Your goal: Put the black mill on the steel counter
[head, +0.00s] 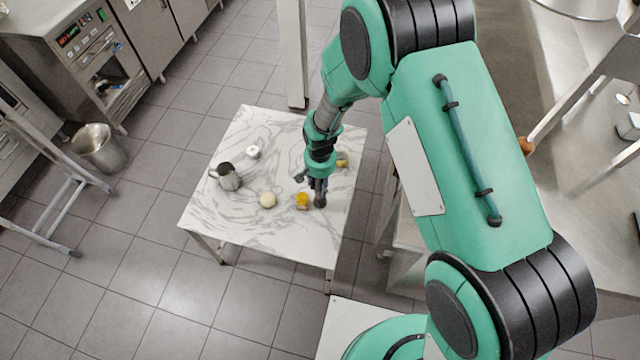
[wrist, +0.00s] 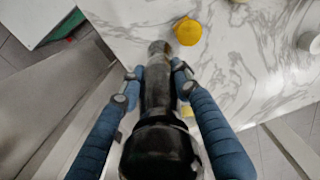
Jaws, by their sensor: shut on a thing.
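The black mill (wrist: 158,95) is between the two blue fingers of my gripper (wrist: 157,85) in the wrist view. My gripper is shut on it. In the head view the mill (head: 320,196) shows as a dark shape below my gripper (head: 312,180), over the right part of the marble table (head: 235,135). I cannot tell whether its base touches the tabletop. The steel counter (head: 510,60) is to the right of the table, partly hidden behind my arm.
A yellow-orange item (head: 302,201) is close beside the mill, also seen in the wrist view (wrist: 188,31). A pale round item (head: 268,200), a metal pitcher (head: 229,177) and a small white item (head: 253,152) are on the table. A yellowish item (head: 342,160) lies behind my gripper.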

